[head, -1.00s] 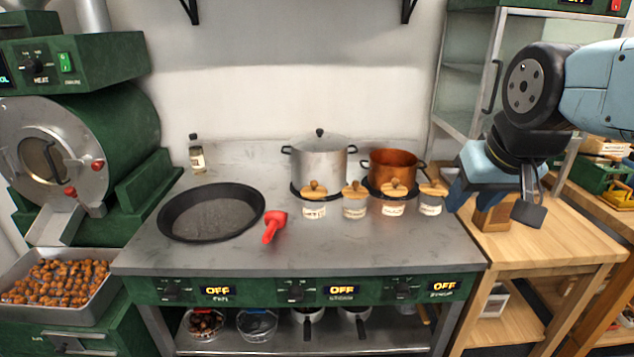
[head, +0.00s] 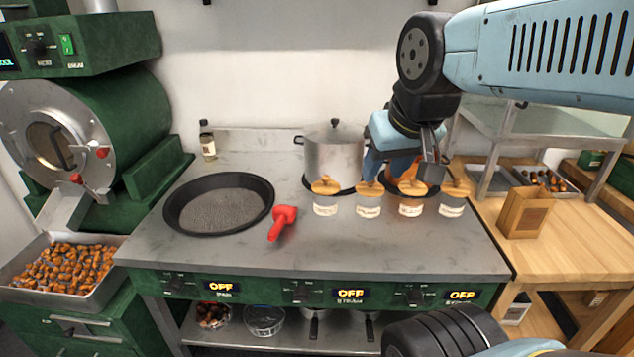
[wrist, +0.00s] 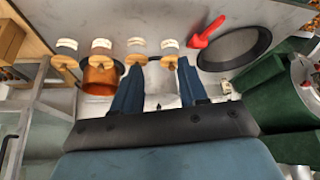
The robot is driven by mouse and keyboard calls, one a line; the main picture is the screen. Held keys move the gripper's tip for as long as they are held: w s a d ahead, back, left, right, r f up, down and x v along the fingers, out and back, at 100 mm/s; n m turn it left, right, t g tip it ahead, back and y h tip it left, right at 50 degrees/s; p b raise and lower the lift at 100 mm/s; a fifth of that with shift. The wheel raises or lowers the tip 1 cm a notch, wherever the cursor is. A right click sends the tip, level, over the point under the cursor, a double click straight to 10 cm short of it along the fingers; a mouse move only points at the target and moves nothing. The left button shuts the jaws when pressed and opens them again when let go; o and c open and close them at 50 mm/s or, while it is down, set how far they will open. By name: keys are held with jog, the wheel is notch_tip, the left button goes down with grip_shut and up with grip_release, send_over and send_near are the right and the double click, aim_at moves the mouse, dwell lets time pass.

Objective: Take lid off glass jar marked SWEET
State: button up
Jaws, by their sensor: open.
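Several small glass jars with wooden knobbed lids stand in a row on the steel counter. In the head view the jars are, from left, the first (head: 325,209), second (head: 369,211), third (head: 410,209) and fourth (head: 452,210). Their pale labels are too blurred to tell which says SWEET. My gripper (head: 403,168) is open and empty, above and behind the right part of the row. In the wrist view my gripper (wrist: 159,66) has its fingers pointing towards the row. The first jar's lid (wrist: 169,63) appears between the fingertips, with no clear contact.
A silver pot (head: 334,153) and a copper pot (head: 408,170) stand behind the jars, the copper one partly hidden by my gripper.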

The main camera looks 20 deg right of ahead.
jog(key=o, duration=0.3)
jog(key=shift+w+d+r, duration=0.1)
jog(key=shift+w+r, duration=0.05)
jog(key=shift+w, duration=0.1)
jog(key=o, duration=0.3)
jog(key=shift+w+a+r+g, duration=0.2)
jog(key=shift+w+a, duration=0.2)
jog(key=shift+w, duration=0.2)
jog(key=shift+w+a+r+g, duration=0.15)
jog(key=shift+w+a, duration=0.2)
jog(key=shift+w, duration=0.25)
jog(key=o, duration=0.4)
jog(key=shift+g, duration=0.85)
jog(key=w, duration=0.8)
jog(key=shift+w+d+r, duration=0.15)
jog(key=shift+w+r, duration=0.05)
jog(key=shift+r, duration=0.05)
jog(key=shift+o, duration=0.2)
jog(key=g, duration=0.3)
send_over(326, 176)
notch_tip(326, 176, down, 7)
jog(key=f, duration=0.7)
jog(key=shift+s+d+f, duration=0.1)
jog(key=shift+s+f, duration=0.15)
jog(key=shift+f, duration=0.05)
jog(key=shift+w+f, duration=0.2)
jog(key=shift+f, duration=2.4)
